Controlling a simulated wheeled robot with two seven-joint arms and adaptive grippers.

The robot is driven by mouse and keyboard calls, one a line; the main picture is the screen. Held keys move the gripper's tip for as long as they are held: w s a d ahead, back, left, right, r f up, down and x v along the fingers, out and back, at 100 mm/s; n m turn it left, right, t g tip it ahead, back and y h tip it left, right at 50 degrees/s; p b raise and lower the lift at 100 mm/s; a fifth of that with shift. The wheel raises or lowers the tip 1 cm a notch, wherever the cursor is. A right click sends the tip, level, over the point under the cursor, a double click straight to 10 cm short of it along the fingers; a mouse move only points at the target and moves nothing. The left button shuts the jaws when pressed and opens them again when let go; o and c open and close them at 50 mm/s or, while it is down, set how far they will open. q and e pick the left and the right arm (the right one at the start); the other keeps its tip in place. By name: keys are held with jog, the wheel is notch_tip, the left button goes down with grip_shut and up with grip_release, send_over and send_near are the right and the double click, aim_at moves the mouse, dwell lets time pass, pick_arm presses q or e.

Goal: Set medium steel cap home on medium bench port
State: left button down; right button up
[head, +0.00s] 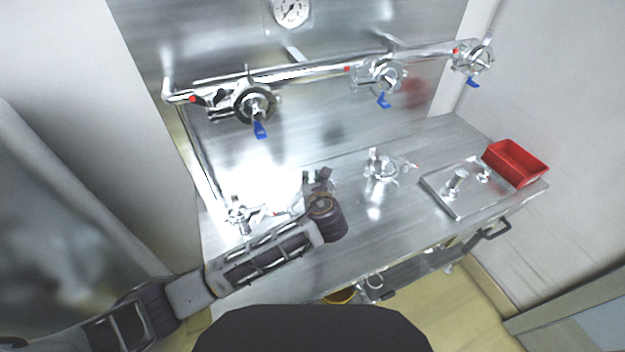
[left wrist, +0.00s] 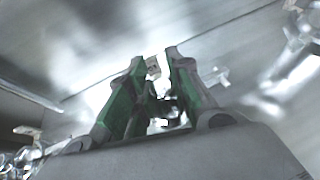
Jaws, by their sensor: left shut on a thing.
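My left gripper (head: 318,182) is low over the middle of the steel bench, its fingers pointing down. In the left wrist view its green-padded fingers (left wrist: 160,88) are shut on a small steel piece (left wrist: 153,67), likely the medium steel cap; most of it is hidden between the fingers. Bright metal parts show just beyond the fingertips, and I cannot tell whether the piece touches a port. One clamped bench port (head: 240,215) stands left of the gripper and another (head: 383,168) stands right of it. Which is the medium one is unclear. My right gripper is not in view.
A shallow steel tray (head: 440,196) with small steel parts lies at the right, beside a red bin (head: 515,162). A wall pipe (head: 310,70) carries several clamped fittings with blue handles. Bare bench lies between the right port and the tray.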

pick_arm(q)
jog(key=shift+f, duration=0.25)
dwell(0.6)
jog(key=c, duration=1.2)
grip_release()
jog(key=shift+s, duration=0.15)
jog(key=v, duration=1.1)
jog(key=shift+s+r, duration=0.2)
jog(key=shift+s, duration=0.15)
